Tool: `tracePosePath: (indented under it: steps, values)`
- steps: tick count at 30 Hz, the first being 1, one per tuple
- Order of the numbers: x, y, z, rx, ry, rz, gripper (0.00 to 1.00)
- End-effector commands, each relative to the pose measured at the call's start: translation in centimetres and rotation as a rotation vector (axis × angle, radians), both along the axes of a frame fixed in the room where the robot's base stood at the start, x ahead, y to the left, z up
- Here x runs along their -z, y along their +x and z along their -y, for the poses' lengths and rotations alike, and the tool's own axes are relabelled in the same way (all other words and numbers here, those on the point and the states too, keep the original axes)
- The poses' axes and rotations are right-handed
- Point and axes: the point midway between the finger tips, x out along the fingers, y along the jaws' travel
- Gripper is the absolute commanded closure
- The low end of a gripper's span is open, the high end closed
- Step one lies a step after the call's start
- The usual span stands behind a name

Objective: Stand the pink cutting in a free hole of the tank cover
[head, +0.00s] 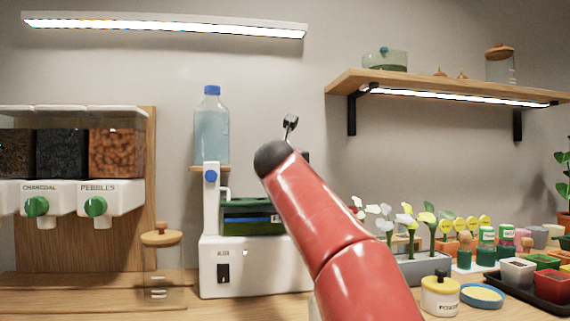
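I cannot make out a pink cutting in the head view. Several cuttings with white and yellow-green leaves (427,218) stand in a grey trough (417,268) right of my arm. A white unit marked AIR (225,262) carries a dark green, tank-like box (238,217). My red arm hides its right side, and I see no cover holes. My arm rises across the middle to a dark rounded end, with a small dark piece above it. My gripper's fingers do not show, so I cannot see whether they hold anything.
A blue-capped bottle (211,128) stands above the unit. A lidded glass jar (163,268) is at its left, beside charcoal and pebble dispensers (112,194). A yellow-lidded pot (440,295), a blue dish (482,296) and a black tray (512,290) crowd the right. A wall shelf (430,84) is above.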

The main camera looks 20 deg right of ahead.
Motion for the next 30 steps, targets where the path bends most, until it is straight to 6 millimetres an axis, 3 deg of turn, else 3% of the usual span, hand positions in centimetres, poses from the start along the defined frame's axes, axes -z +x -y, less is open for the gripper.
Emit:
tracePosePath:
  steps: [12,13,18,24,28,30]
  values:
    - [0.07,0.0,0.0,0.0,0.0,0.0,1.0]
    - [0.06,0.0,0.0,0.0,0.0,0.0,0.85]
    - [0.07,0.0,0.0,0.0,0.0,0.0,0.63]
    - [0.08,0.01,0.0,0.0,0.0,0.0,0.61]
    - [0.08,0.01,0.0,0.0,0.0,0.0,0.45]
    - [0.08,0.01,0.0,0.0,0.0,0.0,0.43]
